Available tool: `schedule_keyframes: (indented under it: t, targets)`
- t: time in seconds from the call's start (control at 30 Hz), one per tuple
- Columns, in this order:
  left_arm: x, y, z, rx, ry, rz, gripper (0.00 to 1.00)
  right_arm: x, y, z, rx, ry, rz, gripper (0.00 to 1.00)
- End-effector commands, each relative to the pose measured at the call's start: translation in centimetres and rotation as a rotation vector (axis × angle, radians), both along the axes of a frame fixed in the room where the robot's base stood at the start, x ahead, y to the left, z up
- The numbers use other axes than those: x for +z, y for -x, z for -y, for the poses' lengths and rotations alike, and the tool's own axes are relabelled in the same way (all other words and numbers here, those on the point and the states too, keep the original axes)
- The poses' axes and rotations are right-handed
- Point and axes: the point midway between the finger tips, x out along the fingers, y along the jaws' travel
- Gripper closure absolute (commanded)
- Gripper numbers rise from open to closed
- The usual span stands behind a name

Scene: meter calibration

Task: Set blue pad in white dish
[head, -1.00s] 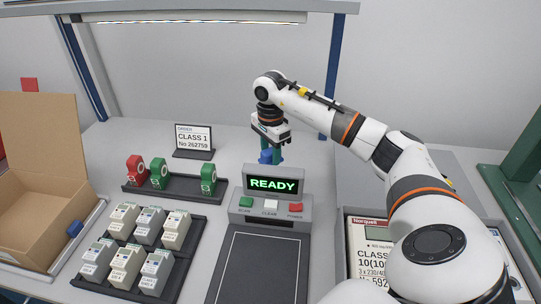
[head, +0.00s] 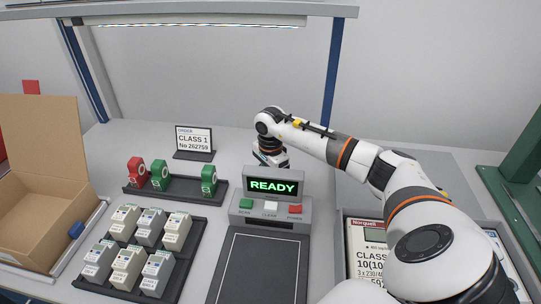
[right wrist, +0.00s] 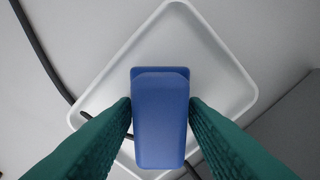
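The blue pad (right wrist: 160,130) is between the two green fingers of my right gripper (right wrist: 160,103), which touch its sides in the right wrist view. The white dish (right wrist: 232,62), a square tray with a raised rim, lies beneath the pad, turned at an angle to it. I cannot tell whether the pad touches the dish floor. In the head view the right wrist (head: 270,150) reaches down behind the READY display, which hides the fingers, pad and dish. My left gripper is not in view.
The READY console (head: 272,187) stands in front of the right gripper. A rack of red and green seals (head: 160,178), a tray of meters (head: 145,240) and an open cardboard box (head: 40,180) are at left.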

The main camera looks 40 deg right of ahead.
Motion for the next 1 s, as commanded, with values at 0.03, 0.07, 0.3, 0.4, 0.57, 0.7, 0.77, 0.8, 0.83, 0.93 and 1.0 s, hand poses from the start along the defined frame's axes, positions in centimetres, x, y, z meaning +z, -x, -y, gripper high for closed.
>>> schedule_keyframes:
  t: [0.03, 0.07, 0.3, 0.4, 0.57, 0.7, 0.77, 0.8, 0.83, 0.93, 1.0]
  targets:
    - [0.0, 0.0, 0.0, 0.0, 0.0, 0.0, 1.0, 0.0, 0.0, 0.0, 0.0, 0.0, 0.0, 0.54]
    - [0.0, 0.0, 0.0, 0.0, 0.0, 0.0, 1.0, 0.0, 0.0, 0.0, 0.0, 0.0, 0.0, 0.49]
    - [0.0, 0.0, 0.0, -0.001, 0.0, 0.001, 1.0, 0.0, 0.0, 0.0, 0.0, 0.0, 0.0, 0.39]
    - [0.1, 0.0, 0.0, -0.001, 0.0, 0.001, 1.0, 0.1, 0.0, 0.0, 0.0, 0.0, 0.0, 0.39]
    - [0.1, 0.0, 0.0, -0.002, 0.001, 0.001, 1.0, 1.2, -0.1, 0.0, 0.001, 0.0, 0.004, 0.39]
    - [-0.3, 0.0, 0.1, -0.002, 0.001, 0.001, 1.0, 3.9, -0.1, 0.1, 0.001, 0.002, 0.006, 0.39]
    - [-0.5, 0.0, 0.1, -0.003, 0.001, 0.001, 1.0, 5.3, -0.1, 0.1, 0.0, 0.002, 0.006, 0.39]
    - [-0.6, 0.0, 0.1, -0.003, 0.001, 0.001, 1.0, 6.2, -0.1, 0.1, 0.0, 0.002, 0.007, 0.39]
    - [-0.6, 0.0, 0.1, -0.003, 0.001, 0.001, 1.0, 6.9, -0.1, 0.1, 0.001, 0.002, 0.006, 0.39]
    - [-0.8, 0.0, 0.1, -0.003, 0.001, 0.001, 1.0, 8.9, -0.1, 0.0, 0.0, 0.001, 0.005, 0.39]
    - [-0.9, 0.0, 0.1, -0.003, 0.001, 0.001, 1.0, 10.1, -0.1, 0.0, 0.0, -0.001, 0.004, 0.39]
